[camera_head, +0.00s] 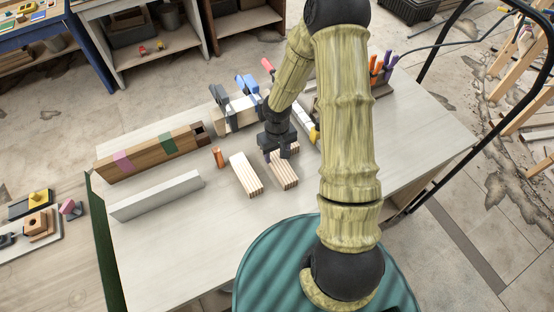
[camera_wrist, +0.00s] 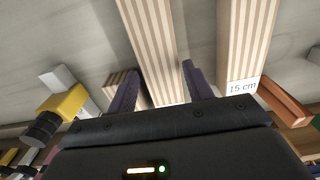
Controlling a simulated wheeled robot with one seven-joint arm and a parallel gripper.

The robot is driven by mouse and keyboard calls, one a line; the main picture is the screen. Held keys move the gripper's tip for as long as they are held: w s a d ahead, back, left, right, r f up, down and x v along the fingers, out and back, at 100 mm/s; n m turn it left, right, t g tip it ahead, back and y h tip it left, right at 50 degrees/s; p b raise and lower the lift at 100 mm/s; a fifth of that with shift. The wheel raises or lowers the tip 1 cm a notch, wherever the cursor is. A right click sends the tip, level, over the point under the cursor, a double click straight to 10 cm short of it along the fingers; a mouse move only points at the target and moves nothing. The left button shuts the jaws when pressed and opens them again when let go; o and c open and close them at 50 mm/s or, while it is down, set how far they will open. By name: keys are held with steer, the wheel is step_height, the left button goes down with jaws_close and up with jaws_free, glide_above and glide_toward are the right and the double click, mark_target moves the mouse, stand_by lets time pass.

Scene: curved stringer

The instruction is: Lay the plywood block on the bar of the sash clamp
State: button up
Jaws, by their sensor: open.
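Striped plywood blocks lie on the bench: one at left (camera_head: 246,175) and one (camera_head: 285,175) right beneath my gripper (camera_head: 280,151). The wrist view shows the left one, labelled 15 cm (camera_wrist: 247,45), and the other (camera_wrist: 155,45) between my fingertips (camera_wrist: 160,85). A shorter striped piece (camera_wrist: 118,82) shows beside one finger. My gripper is open and empty, its fingers on either side of the middle block; I cannot tell whether they touch it. A pale bar with a yellow part (camera_head: 314,134), perhaps the sash clamp, is partly behind my arm; its yellow part (camera_wrist: 66,103) shows in the wrist view.
An orange piece (camera_head: 219,158) stands left of the blocks. A long brown beam with coloured bands (camera_head: 150,153) and a grey bar (camera_head: 157,195) lie further left. Blue-handled clamps (camera_head: 247,84) stand at the back. The front of the bench is clear.

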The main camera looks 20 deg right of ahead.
mark_target(277, 158)
step_height(277, 158, down, 3)
steer(key=shift+w+r, duration=0.1)
steer(key=shift+r, duration=0.05)
stand_by(0.4)
steer(key=c, duration=0.9)
steer(key=shift+o, duration=0.2)
step_height(277, 158, up, 10)
